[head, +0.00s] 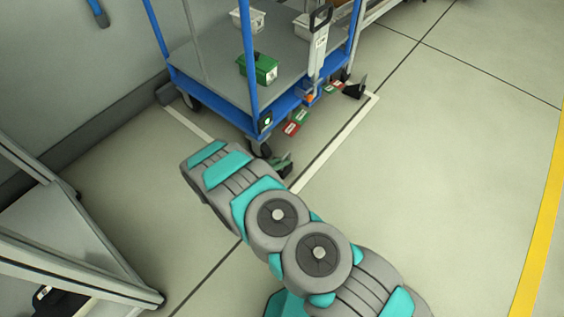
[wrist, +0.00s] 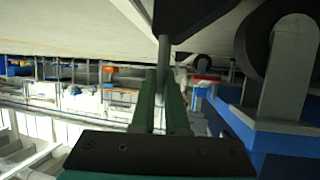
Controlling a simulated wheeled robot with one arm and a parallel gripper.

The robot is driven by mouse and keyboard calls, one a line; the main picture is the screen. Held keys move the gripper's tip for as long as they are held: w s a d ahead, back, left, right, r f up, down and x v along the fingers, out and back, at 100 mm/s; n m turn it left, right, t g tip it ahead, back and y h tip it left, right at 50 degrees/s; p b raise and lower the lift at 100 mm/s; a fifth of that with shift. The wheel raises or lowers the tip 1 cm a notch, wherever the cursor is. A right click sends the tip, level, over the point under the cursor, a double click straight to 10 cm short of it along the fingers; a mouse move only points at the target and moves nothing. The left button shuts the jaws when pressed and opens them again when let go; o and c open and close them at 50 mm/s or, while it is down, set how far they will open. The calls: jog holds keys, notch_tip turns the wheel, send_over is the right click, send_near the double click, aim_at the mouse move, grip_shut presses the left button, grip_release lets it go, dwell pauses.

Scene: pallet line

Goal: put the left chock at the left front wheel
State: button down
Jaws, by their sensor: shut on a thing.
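The cart's left front wheel (head: 262,148) is under the near corner of the blue-framed cart (head: 252,120). In the wrist view a large dark wheel (wrist: 262,45) in a grey fork shows at the upper right. My gripper (head: 284,163) is low beside the left front wheel in the head view. In the wrist view its green fingers (wrist: 161,98) are shut on the grey stem of a black chock (wrist: 188,15), which is at the top of that picture. The chock is beside the wheel; I cannot tell whether they touch. My arm partly blocks the head view here.
Another black chock (head: 355,88) is near the cart's right front corner. Red and green tags (head: 291,128) show low along the cart's front. A green box (head: 260,69) is on the cart deck. A grey rack (head: 75,235) stands at left. The floor at right is clear.

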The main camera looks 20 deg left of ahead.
jog(key=shift+f, duration=0.2)
jog(key=c, duration=0.9)
grip_release()
jog(key=shift+r, duration=0.1)
jog(key=shift+r, duration=0.15)
jog(key=v, duration=1.2)
